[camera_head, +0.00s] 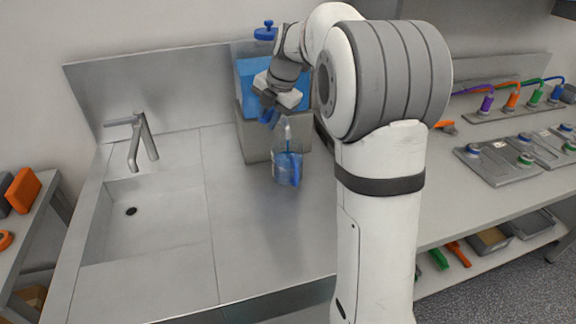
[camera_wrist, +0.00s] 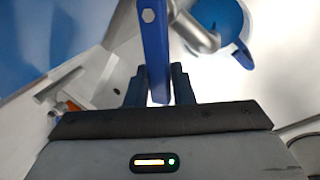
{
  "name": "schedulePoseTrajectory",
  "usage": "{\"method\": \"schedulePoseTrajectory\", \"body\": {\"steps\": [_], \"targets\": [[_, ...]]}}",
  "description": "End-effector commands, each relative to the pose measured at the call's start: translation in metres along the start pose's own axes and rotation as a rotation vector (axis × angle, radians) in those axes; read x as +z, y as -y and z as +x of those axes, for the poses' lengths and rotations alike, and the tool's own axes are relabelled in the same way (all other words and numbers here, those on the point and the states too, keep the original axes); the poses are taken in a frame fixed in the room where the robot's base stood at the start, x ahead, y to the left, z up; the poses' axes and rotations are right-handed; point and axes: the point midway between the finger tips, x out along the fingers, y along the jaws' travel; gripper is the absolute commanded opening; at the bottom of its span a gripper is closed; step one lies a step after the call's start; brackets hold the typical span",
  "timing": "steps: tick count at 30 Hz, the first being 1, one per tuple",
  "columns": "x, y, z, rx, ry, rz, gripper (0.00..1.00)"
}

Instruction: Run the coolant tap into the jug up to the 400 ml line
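The coolant tap has a grey metal spout (camera_head: 288,127) and a blue lever (camera_head: 267,115), on the front of the coolant tank. My gripper (camera_head: 272,98) is at the lever. In the wrist view, the fingers of my gripper (camera_wrist: 160,88) are closed on either side of the blue lever (camera_wrist: 154,40). The clear jug (camera_head: 283,172) with a blue handle stands upright on the steel counter under the spout. Blue liquid shows in it. The wrist view sees the jug (camera_wrist: 246,54) from above, with blue inside. The 400 ml line and exact level are too small to read.
The coolant tank (camera_head: 247,78) stands on a grey stand (camera_head: 257,148) against the backsplash. A sink (camera_head: 135,235) with a grey faucet (camera_head: 142,140) is at left. The counter in front of the jug is clear. Battery trays (camera_head: 490,168) and coloured connectors (camera_head: 512,101) are at right.

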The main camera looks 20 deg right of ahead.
Motion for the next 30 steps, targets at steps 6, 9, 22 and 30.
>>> {"method": "schedulePoseTrajectory", "body": {"steps": [6, 9, 22, 30], "targets": [[0.000, 0.000, 0.000, 0.000, 0.000, 0.000, 0.21], [0.000, 0.000, 0.000, 0.000, 0.000, 0.000, 0.21], [0.000, -0.011, 0.004, 0.001, 0.059, 0.159, 0.21], [0.002, -0.013, 0.005, 0.000, 0.079, 0.216, 0.21]]}}
